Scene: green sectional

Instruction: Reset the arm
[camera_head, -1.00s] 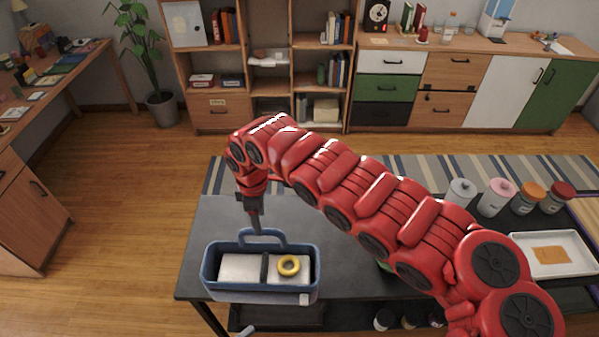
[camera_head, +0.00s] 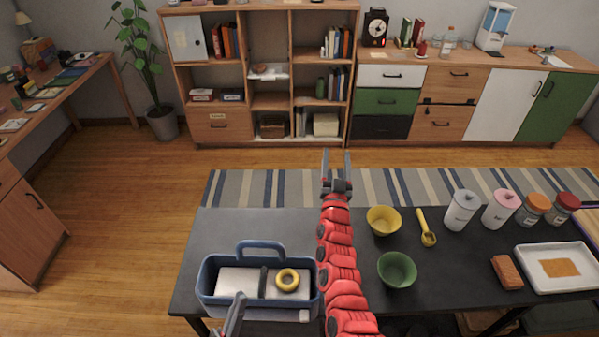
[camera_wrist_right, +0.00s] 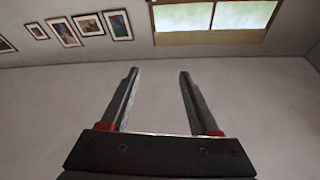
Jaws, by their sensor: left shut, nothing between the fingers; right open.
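My right arm reaches from the bottom middle of the head view, with its gripper (camera_head: 337,168) raised. The gripper is open and empty, its fingers pointing away from me and apart from the table things. In the right wrist view the open fingers (camera_wrist_right: 158,95) have only bare wall between them. My left gripper (camera_head: 235,312) shows only in part at the bottom, shut and empty, in front of the blue caddy (camera_head: 213,303). The caddy stands on the dark table (camera_head: 215,232) with a yellow ring (camera_head: 288,279) inside. The rest of my left arm is out of view.
Right of my right arm are a yellow bowl (camera_head: 384,221), a green bowl (camera_head: 397,270), a yellow scoop (camera_head: 427,228), a brown block (camera_head: 507,272), several lidded jars and a white tray (camera_head: 530,284). A shelf unit (camera_head: 270,12) stands beyond the rug.

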